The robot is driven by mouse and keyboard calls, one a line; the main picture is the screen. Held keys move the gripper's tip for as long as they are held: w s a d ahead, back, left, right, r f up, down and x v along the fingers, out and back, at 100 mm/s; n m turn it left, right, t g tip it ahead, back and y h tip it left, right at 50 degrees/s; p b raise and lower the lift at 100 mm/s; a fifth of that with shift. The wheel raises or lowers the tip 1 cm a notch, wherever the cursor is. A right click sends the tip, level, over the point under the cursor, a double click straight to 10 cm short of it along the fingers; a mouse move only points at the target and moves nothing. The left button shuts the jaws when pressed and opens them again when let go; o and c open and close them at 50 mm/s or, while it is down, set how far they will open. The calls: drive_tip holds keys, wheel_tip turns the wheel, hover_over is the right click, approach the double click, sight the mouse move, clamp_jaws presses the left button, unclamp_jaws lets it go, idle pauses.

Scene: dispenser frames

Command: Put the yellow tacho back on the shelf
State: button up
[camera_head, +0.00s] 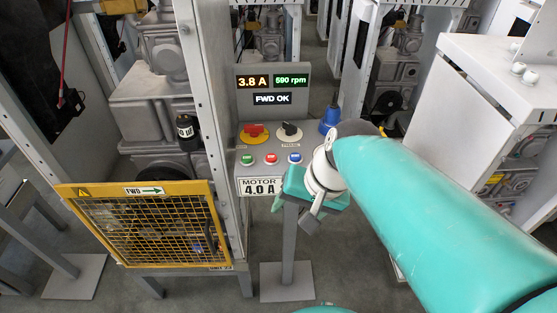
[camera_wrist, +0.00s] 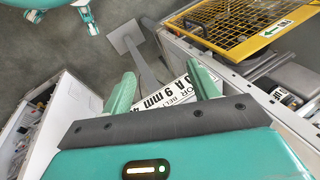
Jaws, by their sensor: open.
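I cannot make out a yellow tacho in either view, and no shelf for it is clearly recognizable. My gripper (camera_head: 300,205) is in front of the control pedestal (camera_head: 247,160), over the right part of its MOTOR 4.0 A label (camera_head: 259,187). In the wrist view my gripper (camera_wrist: 164,88) has its two teal fingers apart. Nothing is held between them; the white label (camera_wrist: 170,95) shows beyond the gap. My arm hides part of the floor and equipment at the right in the head view.
The pedestal carries a red knob (camera_head: 254,131), a black knob (camera_head: 289,130), several push buttons and a blue object (camera_head: 330,119). A yellow mesh guard (camera_head: 140,225) stands left. A black cylinder (camera_head: 187,132) is behind it. A white cabinet (camera_head: 480,100) is right.

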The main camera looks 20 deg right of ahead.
drive_tip(key=r+n+t+h, duration=0.1)
drive_tip(key=r+n+h, duration=0.1)
drive_tip(key=r+n, duration=0.1)
drive_tip(key=r+n+t+h, duration=0.1)
drive_tip(key=n, duration=0.1)
drive_tip(key=shift+s+a+r+t, duration=0.25)
drive_tip(key=shift+t, duration=0.05)
